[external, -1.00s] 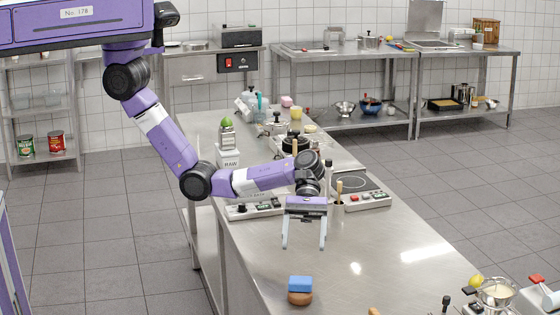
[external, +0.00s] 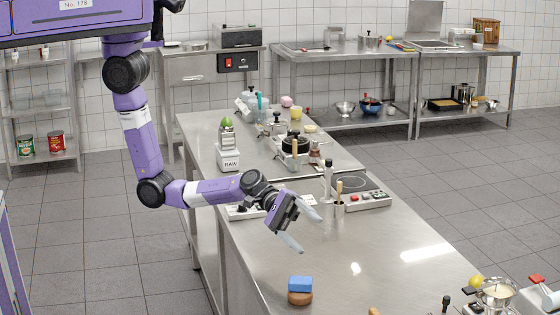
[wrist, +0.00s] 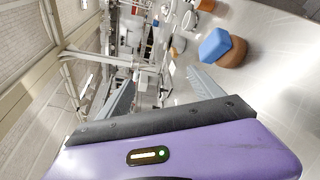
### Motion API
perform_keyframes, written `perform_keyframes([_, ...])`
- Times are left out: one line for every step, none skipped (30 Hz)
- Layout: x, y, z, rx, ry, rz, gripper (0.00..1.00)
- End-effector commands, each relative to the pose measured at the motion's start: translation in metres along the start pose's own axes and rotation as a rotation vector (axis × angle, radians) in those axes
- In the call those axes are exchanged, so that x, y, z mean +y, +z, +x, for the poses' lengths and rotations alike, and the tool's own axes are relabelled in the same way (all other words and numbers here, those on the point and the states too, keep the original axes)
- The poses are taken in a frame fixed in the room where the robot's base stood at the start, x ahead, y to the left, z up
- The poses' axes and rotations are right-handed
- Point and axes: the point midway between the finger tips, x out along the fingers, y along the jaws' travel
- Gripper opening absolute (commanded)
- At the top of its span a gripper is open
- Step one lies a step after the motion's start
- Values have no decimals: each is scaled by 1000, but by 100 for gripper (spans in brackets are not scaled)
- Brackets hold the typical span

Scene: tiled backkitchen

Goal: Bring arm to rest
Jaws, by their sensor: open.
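My gripper (external: 306,228) is above the near part of the steel table (external: 335,265), tilted, with its fingers pointing right in the external view. Its two fingers are spread apart with nothing between them. In the wrist view my gripper's fingers (wrist: 160,92) are also apart and empty. A blue block (external: 300,283) sits on a brown round thing (external: 300,298) on the table, below and apart from my gripper. The blue block also shows in the wrist view (wrist: 214,45), with the brown thing (wrist: 236,53) beside it.
An induction hob (external: 362,192) and a pot holding a wooden-handled tool (external: 339,207) stand close behind my gripper. A scale marked RAW (external: 229,160) stands further back. A strainer bowl (external: 496,294) is at the near right. The table's middle right is clear.

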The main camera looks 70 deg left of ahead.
Motion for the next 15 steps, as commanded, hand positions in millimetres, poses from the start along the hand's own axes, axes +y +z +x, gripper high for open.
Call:
perform_keyframes([-27, 12, 8, -9, -13, 29, 76])
perform_keyframes([-41, 20, 12, -15, -22, 47, 76])
perform_keyframes([-59, 32, 17, -24, -34, 70, 76])
perform_keyframes([-73, 42, 20, -32, -43, 87, 76])
perform_keyframes([-86, 51, 23, -40, -52, 103, 76])
perform_keyframes([-106, 64, 26, -52, -64, 126, 76])
perform_keyframes([-119, 74, 28, -61, -72, 142, 76])
perform_keyframes([-134, 85, 30, -72, -80, 159, 76])
perform_keyframes([-152, 99, 31, -85, -90, 182, 76])
perform_keyframes([-165, 109, 32, -95, -96, 198, 76])
perform_keyframes([-179, 120, 32, -106, -103, 214, 76])
perform_keyframes([-196, 134, 32, -120, -110, 235, 76])
perform_keyframes([-208, 145, 31, -130, -115, 251, 76])
perform_keyframes([-220, 155, 30, -141, -119, 266, 76])
perform_keyframes([-235, 168, 27, -152, -123, 286, 76])
